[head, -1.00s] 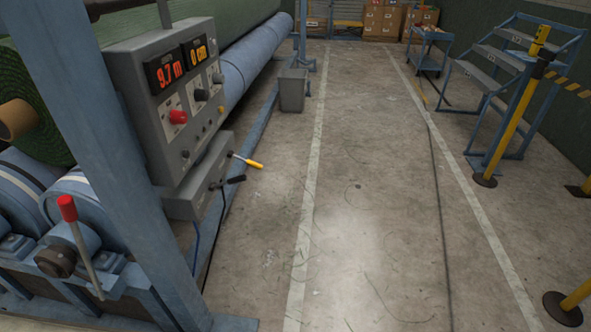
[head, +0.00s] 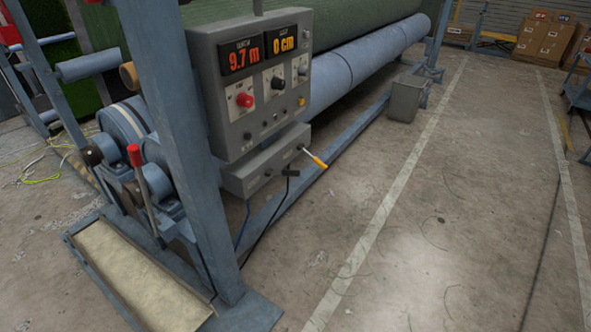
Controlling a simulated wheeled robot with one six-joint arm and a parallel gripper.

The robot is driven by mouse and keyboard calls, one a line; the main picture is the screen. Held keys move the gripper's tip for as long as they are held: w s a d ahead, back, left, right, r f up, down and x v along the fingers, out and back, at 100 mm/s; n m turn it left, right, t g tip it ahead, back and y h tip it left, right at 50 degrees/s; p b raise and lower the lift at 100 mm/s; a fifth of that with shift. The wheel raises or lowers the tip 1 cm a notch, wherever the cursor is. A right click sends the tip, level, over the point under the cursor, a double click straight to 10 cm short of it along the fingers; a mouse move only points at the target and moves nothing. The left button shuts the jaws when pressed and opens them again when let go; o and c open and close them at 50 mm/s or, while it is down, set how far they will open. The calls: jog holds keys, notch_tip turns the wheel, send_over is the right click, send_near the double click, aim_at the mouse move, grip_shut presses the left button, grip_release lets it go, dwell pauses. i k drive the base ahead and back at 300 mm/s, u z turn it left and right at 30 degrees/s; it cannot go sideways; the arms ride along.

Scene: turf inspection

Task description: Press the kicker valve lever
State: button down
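A lever with a red knob (head: 134,153) stands on the blue machine frame in the lower left of the head view, its metal rod leaning slightly. No readable label shows which of these is the kicker valve lever. My gripper is not in view.
The control panel (head: 232,95) reads 9.7 m and 0 cm. A blue upright post (head: 186,140) stands beside it. A low tray (head: 130,275) juts out at lower left. A grey bin (head: 407,97) stands by the roller. The concrete floor right of the panel is clear.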

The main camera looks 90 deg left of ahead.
aim_at(316, 160)
jog(key=u, duration=0.7)
jog(key=i, duration=0.7)
jog(key=u, duration=1.1)
jog(key=i, duration=0.3)
jog(key=u, duration=0.2)
